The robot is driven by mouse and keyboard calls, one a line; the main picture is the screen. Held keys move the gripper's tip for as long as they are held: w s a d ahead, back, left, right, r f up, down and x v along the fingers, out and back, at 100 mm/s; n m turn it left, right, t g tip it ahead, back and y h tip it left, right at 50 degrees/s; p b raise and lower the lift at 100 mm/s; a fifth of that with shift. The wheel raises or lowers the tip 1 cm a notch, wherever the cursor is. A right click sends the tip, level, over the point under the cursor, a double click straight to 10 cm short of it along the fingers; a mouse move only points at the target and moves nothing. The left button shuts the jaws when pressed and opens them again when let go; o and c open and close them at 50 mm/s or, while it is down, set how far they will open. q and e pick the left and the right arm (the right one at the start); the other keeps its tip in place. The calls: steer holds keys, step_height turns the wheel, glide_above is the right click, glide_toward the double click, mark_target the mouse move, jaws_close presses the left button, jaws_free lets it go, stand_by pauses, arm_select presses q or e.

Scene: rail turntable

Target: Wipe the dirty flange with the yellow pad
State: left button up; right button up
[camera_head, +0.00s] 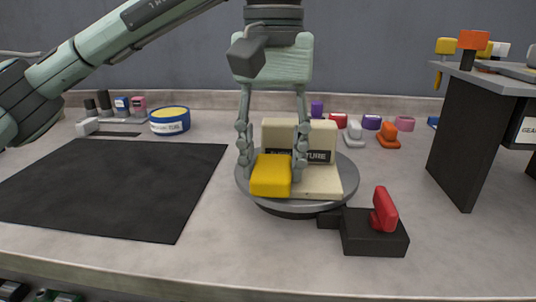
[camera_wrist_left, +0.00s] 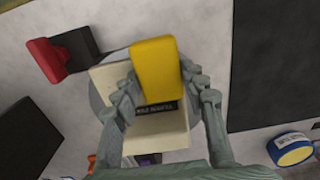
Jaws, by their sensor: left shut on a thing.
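The yellow pad (camera_head: 271,176) is between the fingertips of my left gripper (camera_head: 272,162), which is shut on it. The pad also shows in the left wrist view (camera_wrist_left: 156,68). It is low at the front left of a cream L-shaped block (camera_head: 321,140) with a dark label, partly hidden by fingers and pad. I cannot tell whether the pad touches the block. The block stands on a round grey turntable (camera_head: 347,183). I take the block's upright wall as the flange; no dirt is clearly visible on it. My right gripper is not in view.
A black base with a red lever (camera_head: 384,210) sits at the turntable's front right. A dark mat (camera_head: 115,185) lies left, with a blue-yellow tin (camera_head: 169,121) behind it. Several small coloured clamps stand behind the turntable. A dark-legged shelf (camera_head: 465,140) stands right.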

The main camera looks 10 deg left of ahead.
arm_select(q)
steer(key=shift+d, duration=0.65)
steer(key=shift+d, duration=0.1)
steer(key=shift+d+p, duration=0.4)
steer(key=shift+d, duration=0.55)
step_height(320, 180, up, 5)
steer(key=p, duration=0.3)
steer(key=shift+r+p, duration=0.1)
steer(key=shift+p, duration=0.3)
steer(key=shift+r, duration=1.2)
